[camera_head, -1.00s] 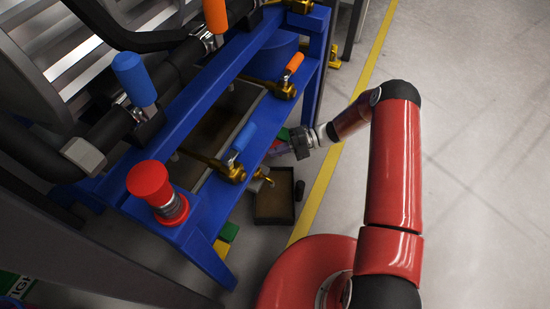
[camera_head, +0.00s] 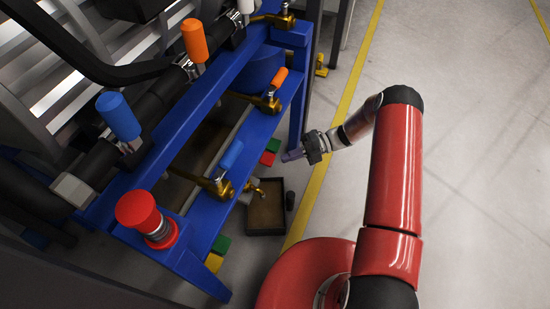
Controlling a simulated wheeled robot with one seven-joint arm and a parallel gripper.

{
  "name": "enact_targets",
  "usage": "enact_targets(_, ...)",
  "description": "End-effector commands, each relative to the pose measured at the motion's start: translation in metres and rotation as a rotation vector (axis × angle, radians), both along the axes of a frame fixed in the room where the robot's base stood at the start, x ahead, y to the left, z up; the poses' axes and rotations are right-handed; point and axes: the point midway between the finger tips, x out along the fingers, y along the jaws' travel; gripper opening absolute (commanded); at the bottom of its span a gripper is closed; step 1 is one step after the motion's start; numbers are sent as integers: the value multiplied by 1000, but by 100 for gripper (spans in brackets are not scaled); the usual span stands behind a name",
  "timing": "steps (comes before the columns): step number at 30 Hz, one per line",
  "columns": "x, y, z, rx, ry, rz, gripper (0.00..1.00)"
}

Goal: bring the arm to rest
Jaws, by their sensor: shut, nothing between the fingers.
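My red arm (camera_head: 395,165) rises at the right and bends at a black elbow, with its forearm reaching left over the yellow floor line. My gripper (camera_head: 287,156) is at the end of the forearm, beside the right side of the blue frame. Its fingers are shut and small in the picture, and I see nothing held in them. They point left, close in the picture to a red block (camera_head: 267,158) and a green block (camera_head: 273,145). I cannot tell the distance between them.
The blue frame (camera_head: 262,130) carries valves with blue (camera_head: 231,154) and orange (camera_head: 280,76) handles and a red button (camera_head: 138,209). A dark open tray (camera_head: 265,234) is on the floor below my gripper in the picture. The floor right of the yellow line (camera_head: 330,150) is clear.

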Motion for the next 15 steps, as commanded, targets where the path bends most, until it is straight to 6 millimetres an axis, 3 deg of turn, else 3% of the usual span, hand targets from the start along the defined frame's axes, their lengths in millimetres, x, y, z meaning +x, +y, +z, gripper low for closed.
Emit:
enact_targets(6,17,-32,6,0,0,-1,0)
enact_targets(15,22,-43,8,1,1,1,0)
